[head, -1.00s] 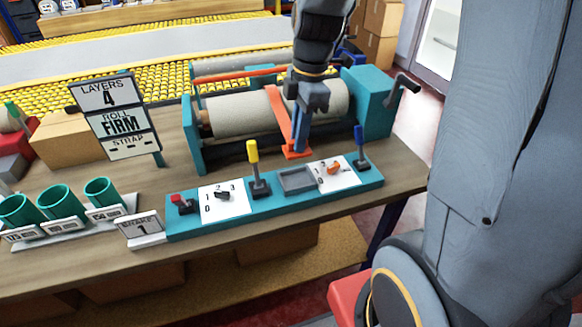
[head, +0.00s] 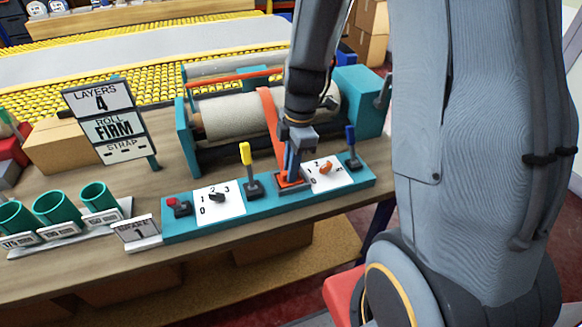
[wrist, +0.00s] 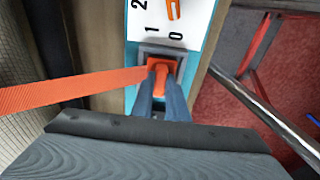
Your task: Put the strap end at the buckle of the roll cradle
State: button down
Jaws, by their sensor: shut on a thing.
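The orange strap (head: 273,121) runs over the grey roll (head: 232,117) in the teal roll cradle (head: 184,133) and down its front. My gripper (head: 289,176) is shut on the orange strap end (head: 280,177). It holds the end at the grey rectangular buckle tray (head: 305,185) on the teal front panel. In the wrist view the strap end (wrist: 159,66) is between my fingertips (wrist: 161,82), within the outline of the grey frame (wrist: 177,50). Whether the end touches the bottom is hidden by the fingers.
A yellow lever (head: 246,156) stands left of my gripper and a blue lever (head: 351,143) right. An orange dial (head: 326,168) is close by. The sign (head: 110,120) reads layers 4, roll firm, strap. Green cups (head: 57,207) stand at left.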

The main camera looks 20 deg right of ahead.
jog(key=shift+f, duration=0.1)
jog(key=c, duration=1.7)
grip_release()
jog(key=shift+c, duration=0.2)
notch_tip(320, 180, up, 12)
jog(key=d+b, duration=0.1)
jog(key=b, duration=0.1)
jog(key=s+a+f+m+h, duration=0.1)
jog(key=s+f+m, duration=0.5)
jog(key=m, duration=1.2)
jog(key=shift+s+f+t, duration=0.2)
jog(key=shift+s+t, duration=0.2)
jog(key=shift+s, duration=1.3)
